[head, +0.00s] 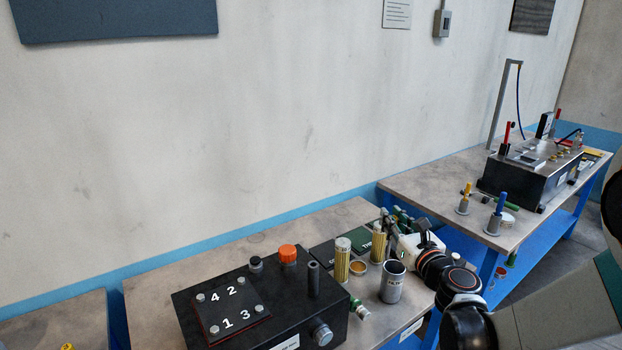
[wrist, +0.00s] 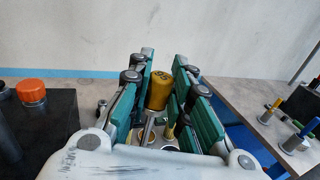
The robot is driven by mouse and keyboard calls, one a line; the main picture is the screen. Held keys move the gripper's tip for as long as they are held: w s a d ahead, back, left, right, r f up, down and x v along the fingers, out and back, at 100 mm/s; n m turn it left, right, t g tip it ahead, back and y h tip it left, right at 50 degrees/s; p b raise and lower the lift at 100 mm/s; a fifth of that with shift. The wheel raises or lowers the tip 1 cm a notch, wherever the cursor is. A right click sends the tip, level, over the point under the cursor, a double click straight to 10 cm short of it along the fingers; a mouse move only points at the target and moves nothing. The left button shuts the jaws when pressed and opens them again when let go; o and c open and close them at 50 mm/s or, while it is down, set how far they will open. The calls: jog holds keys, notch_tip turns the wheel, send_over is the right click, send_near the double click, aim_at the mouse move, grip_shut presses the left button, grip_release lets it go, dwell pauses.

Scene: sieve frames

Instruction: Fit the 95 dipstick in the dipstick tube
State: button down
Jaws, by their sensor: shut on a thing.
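In the wrist view my gripper (wrist: 160,92) has its green-padded fingers on either side of a yellow cylindrical handle, the 95 dipstick (wrist: 157,88), with dark digits on its top. In the head view my gripper (head: 392,226) is over the back right of the near table, and the dipstick is hard to make out there. A dark upright tube (head: 313,278), which looks like the dipstick tube, stands on the black box (head: 262,315) at the front. My gripper is to the right of and behind it, well apart. The dipstick's lower end is not clear.
The box also carries an orange cap (head: 288,253) and a numbered plate (head: 232,308). Gold filters (head: 342,258) and a grey can (head: 392,283) stand between box and gripper. A second table (head: 420,188) holds another black box (head: 525,178) and a blue-handled piece (head: 499,208).

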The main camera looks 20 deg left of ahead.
jog(key=s+a+r+n+g+y+p, duration=0.3)
jog(key=s+a+r+g, duration=0.1)
jog(key=a, duration=0.4)
jog(key=s+a+r+n+g+y+p, duration=0.3)
jog(key=s+a+r, duration=0.3)
jog(key=a, duration=0.3)
jog(key=shift+s+a+n+g+y, duration=0.3)
jog(key=shift+s+n+g+y, duration=0.1)
jog(key=shift+y, duration=0.2)
jog(key=shift+d+f, duration=0.1)
jog(key=shift+f+b, duration=2.4)
jog(key=shift+f, duration=0.05)
jog(key=shift+f+b, duration=0.3)
jog(key=shift+f+b, duration=0.35)
notch_tip(320, 180, down, 8)
jog(key=b, duration=0.7)
jog(key=shift+b, duration=0.3)
dwell(0.8)
jog(key=shift+f+b, duration=0.35)
